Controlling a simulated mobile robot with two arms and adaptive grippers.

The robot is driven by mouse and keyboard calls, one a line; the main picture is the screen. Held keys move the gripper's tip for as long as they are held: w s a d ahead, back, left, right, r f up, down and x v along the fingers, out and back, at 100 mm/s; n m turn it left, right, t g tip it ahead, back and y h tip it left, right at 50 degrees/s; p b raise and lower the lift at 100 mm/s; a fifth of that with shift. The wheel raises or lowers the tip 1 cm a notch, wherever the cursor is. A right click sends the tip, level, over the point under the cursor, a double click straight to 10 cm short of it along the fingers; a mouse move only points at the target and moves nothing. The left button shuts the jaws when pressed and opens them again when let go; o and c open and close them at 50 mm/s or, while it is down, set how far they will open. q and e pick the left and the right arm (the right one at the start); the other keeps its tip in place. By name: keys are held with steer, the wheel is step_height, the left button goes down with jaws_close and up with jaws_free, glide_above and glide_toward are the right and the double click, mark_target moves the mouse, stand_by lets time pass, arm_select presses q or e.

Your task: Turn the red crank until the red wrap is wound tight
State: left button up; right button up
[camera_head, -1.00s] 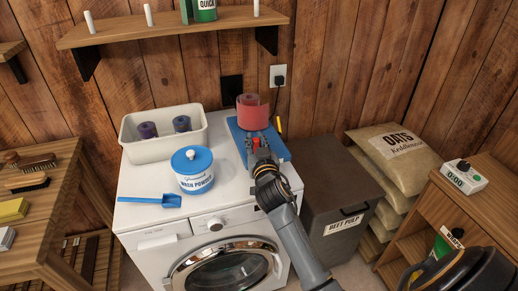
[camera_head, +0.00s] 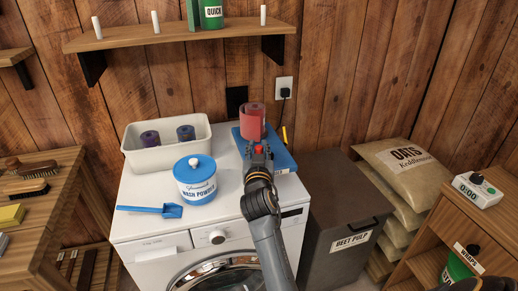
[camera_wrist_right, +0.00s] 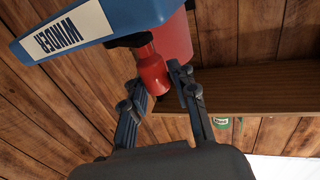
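The blue winder (camera_head: 283,160) sits on the right rear of the washing machine's top. It also shows in the wrist view with its WINDER label (camera_wrist_right: 68,33). The red wrap (camera_head: 252,120) stands rolled upright on it, its outer layer showing at the right side. The red crank's knob (camera_head: 264,161) is at the winder's front and shows larger in the wrist view (camera_wrist_right: 152,75). My right gripper (camera_head: 262,160) has its fingers on both sides of the knob and appears shut on it (camera_wrist_right: 160,86).
A tub of wash powder (camera_head: 195,181) and a blue scoop (camera_head: 155,210) are left of my right arm. A cream bin (camera_head: 130,157) with two dark rolls stands behind them. A beet pulp bin (camera_head: 342,215) is to the right. A shelf (camera_head: 180,32) hangs above.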

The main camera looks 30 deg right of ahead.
steer(key=shift+o, duration=1.2)
steer(key=shift+a, duration=0.1)
steer(key=shift+r, duration=0.2)
step_height(320, 180, up, 10)
steer(key=shift+f, duration=0.15)
